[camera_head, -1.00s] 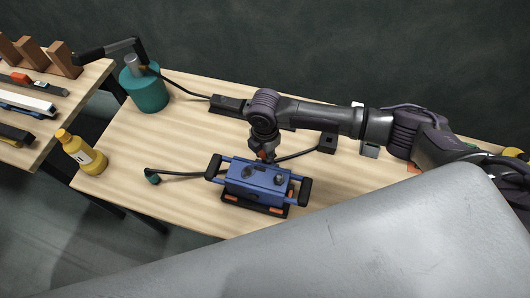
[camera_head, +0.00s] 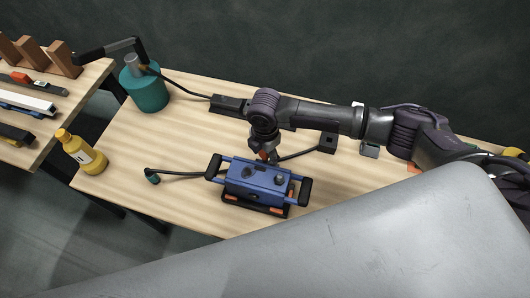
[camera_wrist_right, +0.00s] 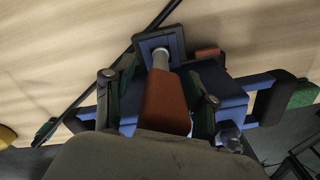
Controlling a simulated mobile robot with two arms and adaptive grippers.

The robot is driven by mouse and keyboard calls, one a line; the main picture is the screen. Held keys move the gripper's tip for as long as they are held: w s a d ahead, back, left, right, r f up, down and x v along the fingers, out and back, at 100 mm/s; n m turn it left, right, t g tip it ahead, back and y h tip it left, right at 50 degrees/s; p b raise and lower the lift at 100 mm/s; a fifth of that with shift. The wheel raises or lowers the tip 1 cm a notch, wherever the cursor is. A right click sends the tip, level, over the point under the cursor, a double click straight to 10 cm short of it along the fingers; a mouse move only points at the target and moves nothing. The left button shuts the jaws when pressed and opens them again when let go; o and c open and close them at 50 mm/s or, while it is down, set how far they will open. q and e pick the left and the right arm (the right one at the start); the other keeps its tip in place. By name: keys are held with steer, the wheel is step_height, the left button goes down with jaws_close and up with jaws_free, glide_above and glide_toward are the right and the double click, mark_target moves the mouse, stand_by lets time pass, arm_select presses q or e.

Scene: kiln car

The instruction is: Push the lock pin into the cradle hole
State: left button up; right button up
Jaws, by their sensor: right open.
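The lock pin, with an orange-red grip (camera_wrist_right: 165,100) and a pale metal rod, lies between the fingers of my right gripper (camera_wrist_right: 158,88) in the wrist view. Its rod points at a blue square block in a dark frame (camera_wrist_right: 160,45); whether it is in the hole cannot be seen. The right gripper is open around the grip. In the head view my right gripper (camera_head: 264,152) points down just behind the blue box (camera_head: 257,178), which has black side handles and knobs on top. The box sits on the dark cradle (camera_head: 240,206). My left gripper is out of view.
A teal canister (camera_head: 148,92) with a black lever stands at the back left, and a yellow bottle (camera_head: 80,152) at the left edge. Black hoses lie on the wooden table (camera_head: 150,135). A side table (camera_head: 60,98) at left holds bars and brown blocks.

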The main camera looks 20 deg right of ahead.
steer(key=shift+o, duration=0.8)
steer(key=shift+s, duration=0.1)
steer(key=shift+p, duration=0.35)
steer(key=shift+c, duration=0.3)
steer(key=o, duration=0.6)
steer(key=shift+f, duration=0.1)
steer(key=shift+a+p, duration=0.1)
steer(key=shift+p, duration=0.75)
stand_by(0.4)
steer(key=shift+d, duration=0.3)
stand_by(0.4)
steer(key=shift+a, duration=0.1)
stand_by(0.5)
